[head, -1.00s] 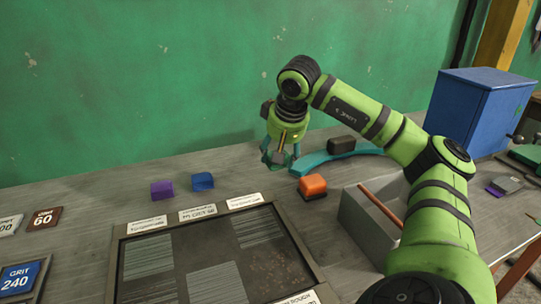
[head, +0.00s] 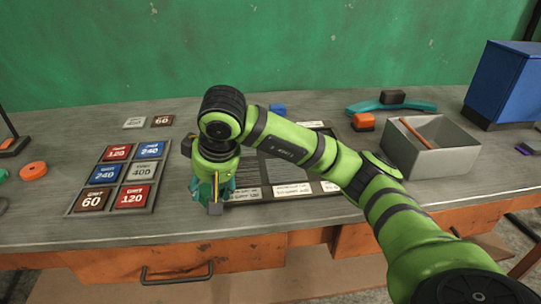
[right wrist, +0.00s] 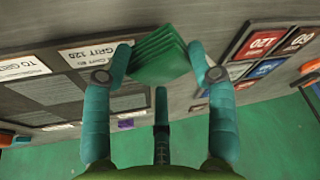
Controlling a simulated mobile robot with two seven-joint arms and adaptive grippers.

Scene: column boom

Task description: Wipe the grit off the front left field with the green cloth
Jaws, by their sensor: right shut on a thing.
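The green cloth (right wrist: 158,57), a folded stack, sits between the fingertips of my right gripper (right wrist: 160,70) in the right wrist view. In the head view my right gripper (head: 212,208) points down at the front left corner of the dark panel (head: 285,170). The cloth is hard to tell from the fingers there. My arm hides the panel's front left field in the head view. In the right wrist view a pale hatched field (right wrist: 45,90) lies beside a label reading GRIT 120 (right wrist: 95,55). I cannot make out loose grit. My left gripper is not in view.
A rack of grit tiles (head: 148,180) lies just left of the gripper. The bench front edge is close.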

